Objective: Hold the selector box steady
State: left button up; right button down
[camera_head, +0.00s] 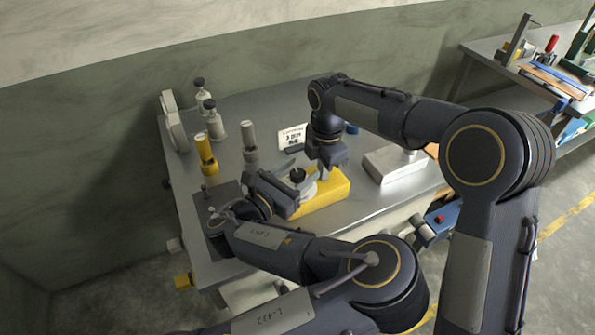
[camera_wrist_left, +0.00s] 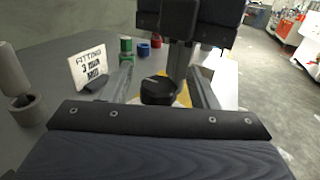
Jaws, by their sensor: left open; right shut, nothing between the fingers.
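The selector box (camera_head: 328,194) is a yellow box on the grey metal table, with a black knob (camera_head: 298,174) toward its left end. My left gripper (camera_head: 301,187) is open at that end. In the left wrist view the black knob (camera_wrist_left: 158,91) shows between its spread fingers (camera_wrist_left: 163,88); I cannot tell whether either finger touches anything. Only a little of the yellow box shows there, behind the knob. My right gripper (camera_head: 324,173) is shut and empty, pointing down over the box; contact cannot be told. Its shut fingers (camera_wrist_left: 180,62) stand behind the knob in the wrist view.
A printed card (camera_head: 291,137) stands behind the box. A pale block (camera_head: 394,165) lies to the right. A dark plate (camera_head: 226,200) lies at the left. A second bench (camera_head: 490,66) is far right.

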pick_arm(q)
jog(key=shift+c, duration=0.4)
jog(key=c, duration=0.9)
jog(key=shift+o, duration=0.2)
